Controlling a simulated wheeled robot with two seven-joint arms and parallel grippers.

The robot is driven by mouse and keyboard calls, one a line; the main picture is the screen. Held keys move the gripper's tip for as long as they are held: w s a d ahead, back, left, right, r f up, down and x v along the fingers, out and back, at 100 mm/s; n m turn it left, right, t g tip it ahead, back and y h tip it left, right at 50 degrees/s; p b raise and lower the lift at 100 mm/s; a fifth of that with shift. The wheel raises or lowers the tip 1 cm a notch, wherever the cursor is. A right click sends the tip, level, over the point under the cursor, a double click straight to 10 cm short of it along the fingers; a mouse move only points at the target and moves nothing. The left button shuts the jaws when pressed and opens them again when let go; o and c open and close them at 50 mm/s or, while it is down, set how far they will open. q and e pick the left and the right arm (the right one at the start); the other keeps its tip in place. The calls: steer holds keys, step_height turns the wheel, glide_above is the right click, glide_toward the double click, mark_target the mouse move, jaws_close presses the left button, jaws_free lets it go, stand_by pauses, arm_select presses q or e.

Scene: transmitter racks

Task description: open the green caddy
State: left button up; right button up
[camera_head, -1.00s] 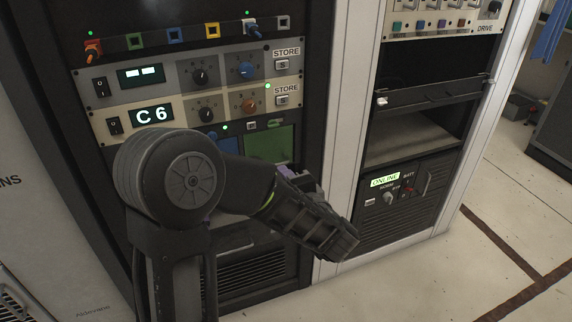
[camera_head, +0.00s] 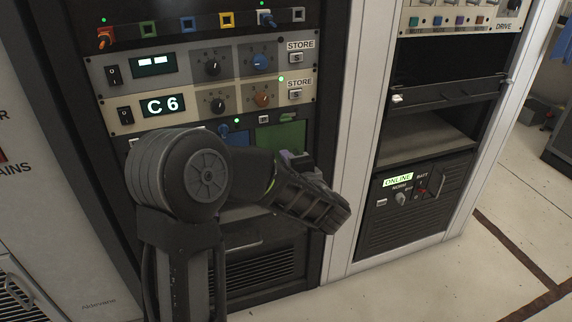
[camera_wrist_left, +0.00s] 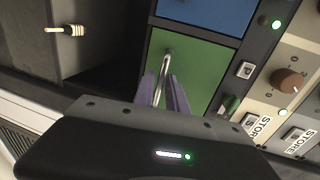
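The green caddy (camera_head: 288,135) is a green-fronted compartment in the left rack, below the "C 6" panel; my arm hides its lower part in the head view. In the left wrist view its green front (camera_wrist_left: 200,70) looks closed and has a metal loop handle (camera_wrist_left: 168,62). My left gripper (camera_head: 293,160) is right at this front. In the left wrist view the purple fingers of the left gripper (camera_wrist_left: 163,88) stand apart on either side of the handle's lower part. Contact with the handle cannot be made out. My right gripper is not in view.
A blue-fronted compartment (camera_wrist_left: 210,14) sits beside the green one. Knob panels with STORE buttons (camera_head: 295,95) are above. A white rack post (camera_head: 355,130) stands to the right, then a second rack with an open shelf (camera_head: 425,140). Clear floor (camera_head: 470,285) lies at lower right.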

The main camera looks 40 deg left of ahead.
arm_select(q)
steer(key=shift+w+a+f, duration=0.1)
steer(key=shift+w+a, duration=0.1)
steer(key=shift+a, duration=0.05)
jaws_close()
stand_by(1.4)
